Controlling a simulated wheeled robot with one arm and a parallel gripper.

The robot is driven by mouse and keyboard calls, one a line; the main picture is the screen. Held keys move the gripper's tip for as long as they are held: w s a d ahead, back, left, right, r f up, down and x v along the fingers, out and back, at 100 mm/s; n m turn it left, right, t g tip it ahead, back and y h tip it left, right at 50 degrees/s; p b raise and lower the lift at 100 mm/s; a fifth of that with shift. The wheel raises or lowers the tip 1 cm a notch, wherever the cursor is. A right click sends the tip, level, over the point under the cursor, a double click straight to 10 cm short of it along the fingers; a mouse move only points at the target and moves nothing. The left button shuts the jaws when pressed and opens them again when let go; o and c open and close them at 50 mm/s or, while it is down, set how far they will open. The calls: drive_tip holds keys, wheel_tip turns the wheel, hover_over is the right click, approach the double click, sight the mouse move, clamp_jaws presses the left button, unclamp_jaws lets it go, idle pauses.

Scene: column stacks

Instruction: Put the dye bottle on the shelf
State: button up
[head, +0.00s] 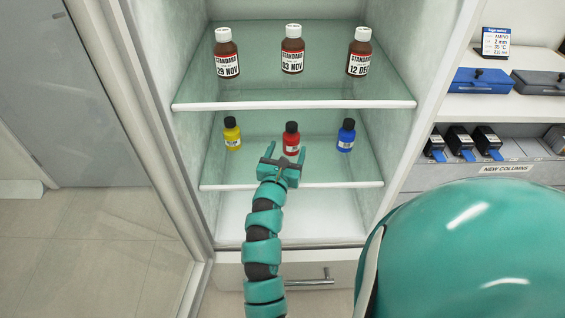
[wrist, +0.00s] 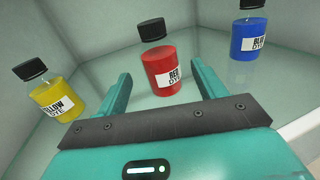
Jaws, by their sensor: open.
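Three small dye bottles with black caps stand upright on the middle glass shelf (head: 220,169). The yellow bottle (head: 232,136) is at left, the red bottle (head: 291,140) in the middle and the blue bottle (head: 346,136) at right. My gripper (head: 285,150) is open at the front of this shelf, its fingers pointing inward. In the wrist view, the red bottle (wrist: 162,65) stands ahead, roughly in line with the gap between the fingers of the gripper (wrist: 158,82). The yellow bottle (wrist: 55,95) and blue bottle (wrist: 250,38) are outside the fingers.
Three brown bottles labelled STANDARD, such as the middle one (head: 292,50), stand on the upper shelf (head: 300,104). The cabinet's bottom shelf (head: 320,215) looks empty. At right, side shelves hold a blue case (head: 482,80), a grey case (head: 540,82) and several small black boxes.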

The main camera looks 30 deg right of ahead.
drive_tip(key=shift+v, duration=2.5)
